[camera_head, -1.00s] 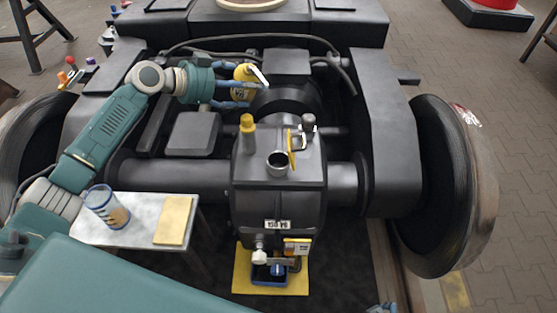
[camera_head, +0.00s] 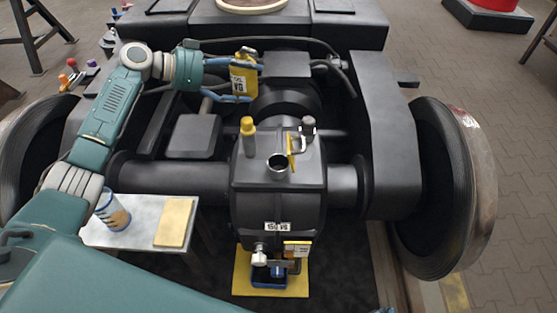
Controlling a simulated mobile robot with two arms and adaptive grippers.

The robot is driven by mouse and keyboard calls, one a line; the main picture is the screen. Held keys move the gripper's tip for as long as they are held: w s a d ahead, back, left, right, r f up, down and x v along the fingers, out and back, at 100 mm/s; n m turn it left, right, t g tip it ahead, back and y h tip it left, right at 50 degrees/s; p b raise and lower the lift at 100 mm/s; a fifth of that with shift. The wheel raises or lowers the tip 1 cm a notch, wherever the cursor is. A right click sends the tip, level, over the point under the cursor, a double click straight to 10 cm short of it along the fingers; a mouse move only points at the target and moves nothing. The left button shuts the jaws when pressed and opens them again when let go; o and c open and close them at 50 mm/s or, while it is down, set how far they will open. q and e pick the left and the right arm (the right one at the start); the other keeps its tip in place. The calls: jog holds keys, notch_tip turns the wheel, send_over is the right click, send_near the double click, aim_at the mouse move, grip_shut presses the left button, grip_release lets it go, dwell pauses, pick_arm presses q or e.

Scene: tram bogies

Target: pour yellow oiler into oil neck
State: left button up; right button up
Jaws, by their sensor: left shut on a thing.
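My left gripper (camera_head: 246,82) is shut on the yellow oiler (camera_head: 243,76), with one blue finger above and one below its body. The oiler has a pale label with dark print; its spout is hard to make out at this size. It is in the air over the rear of the bogie, behind and left of the oil neck. The oil neck (camera_head: 278,164) is a short, open, round metal collar on top of the dark gearbox (camera_head: 278,200). The oiler is well apart from it. My right gripper is not in view.
A yellow-capped post (camera_head: 248,128), a yellow upright flap (camera_head: 292,146) and a dark-topped fitting (camera_head: 308,126) stand around the neck. A blue tray (camera_head: 269,276) lies below the gearbox.

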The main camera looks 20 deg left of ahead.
pick_arm(q)
jog(key=shift+r+p, duration=1.05)
jog(key=shift+r, duration=1.1)
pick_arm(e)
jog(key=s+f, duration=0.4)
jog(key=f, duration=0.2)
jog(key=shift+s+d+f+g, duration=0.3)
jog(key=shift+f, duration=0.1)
